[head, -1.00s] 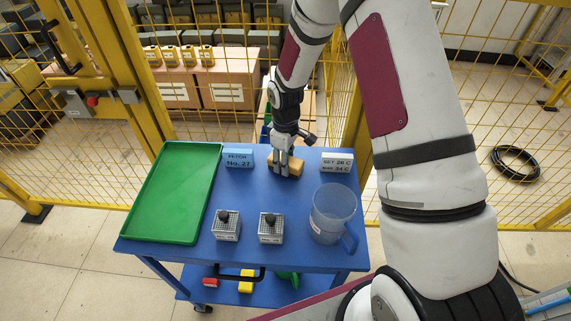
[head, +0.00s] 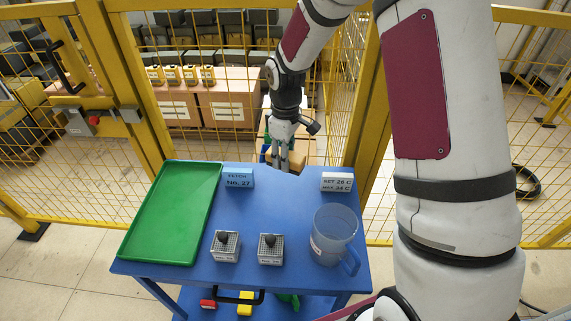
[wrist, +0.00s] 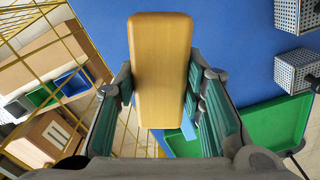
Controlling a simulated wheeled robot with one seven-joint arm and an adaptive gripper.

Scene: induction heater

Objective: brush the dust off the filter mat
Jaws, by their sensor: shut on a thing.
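My gripper (head: 281,163) is over the far edge of the blue table (head: 295,210) in the head view. In the wrist view it is shut on a wooden block (wrist: 161,70), probably the brush's back, with a finger against each long side. No bristles show. I cannot make out a filter mat in either view.
A green tray (head: 172,215) lies on the table's left. Yellow mesh fence (head: 362,130) rises behind.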

